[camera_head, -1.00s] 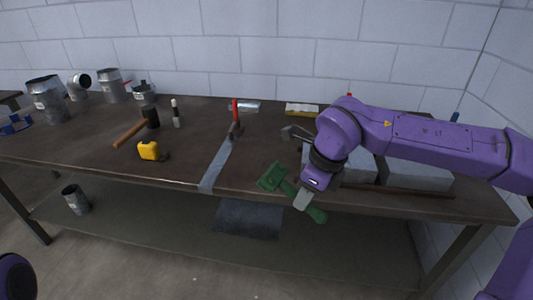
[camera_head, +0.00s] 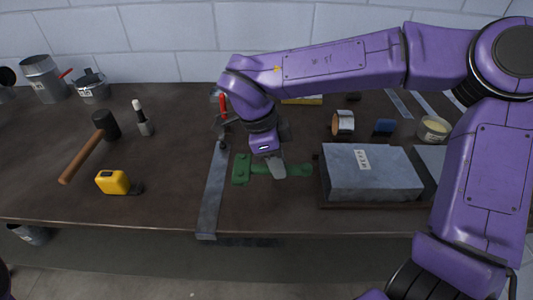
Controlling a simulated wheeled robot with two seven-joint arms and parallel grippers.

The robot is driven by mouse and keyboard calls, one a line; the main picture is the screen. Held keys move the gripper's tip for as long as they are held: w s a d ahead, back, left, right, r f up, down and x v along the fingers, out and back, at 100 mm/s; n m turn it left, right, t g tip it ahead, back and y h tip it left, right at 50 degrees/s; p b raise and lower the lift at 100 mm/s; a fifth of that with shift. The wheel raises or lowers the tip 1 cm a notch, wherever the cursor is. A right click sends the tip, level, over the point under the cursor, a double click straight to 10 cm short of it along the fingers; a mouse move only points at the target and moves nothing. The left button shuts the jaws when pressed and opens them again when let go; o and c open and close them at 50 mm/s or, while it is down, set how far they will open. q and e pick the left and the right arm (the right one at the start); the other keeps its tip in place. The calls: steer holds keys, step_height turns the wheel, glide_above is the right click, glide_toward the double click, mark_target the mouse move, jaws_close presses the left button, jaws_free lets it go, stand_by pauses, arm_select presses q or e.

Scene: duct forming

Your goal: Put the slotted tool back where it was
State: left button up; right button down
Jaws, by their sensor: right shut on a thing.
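The green slotted tool (camera_head: 242,169) lies flat or just above the brown table, its wide head to the left and its handle to the right. My right gripper (camera_head: 275,170) is over the middle of the tool and shut on it. Whether the tool touches the table I cannot tell. A grey metal strip (camera_head: 213,195) lies on the table just left of the tool's head. My left gripper is not in view.
A grey block (camera_head: 370,172) on a dark tray is right of the tool. A roll of tape (camera_head: 343,123) and a tin (camera_head: 433,129) stand behind the block. Table between tape measure and strip is clear.

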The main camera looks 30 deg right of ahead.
steer(key=w+d+f+p, duration=0.3)
steer(key=w+d+f, duration=0.6)
steer(key=shift+w+d+f, duration=0.1)
steer(key=shift+d+f, duration=0.2)
steer(key=shift+s+f, duration=0.2)
steer(key=shift+f, duration=0.35)
steer(key=shift+s+f, duration=0.2)
steer(key=shift+f, duration=0.65)
steer(key=shift+w+f, duration=0.1)
steer(key=shift+w, duration=0.1)
steer(key=c, duration=0.9)
jaws_free()
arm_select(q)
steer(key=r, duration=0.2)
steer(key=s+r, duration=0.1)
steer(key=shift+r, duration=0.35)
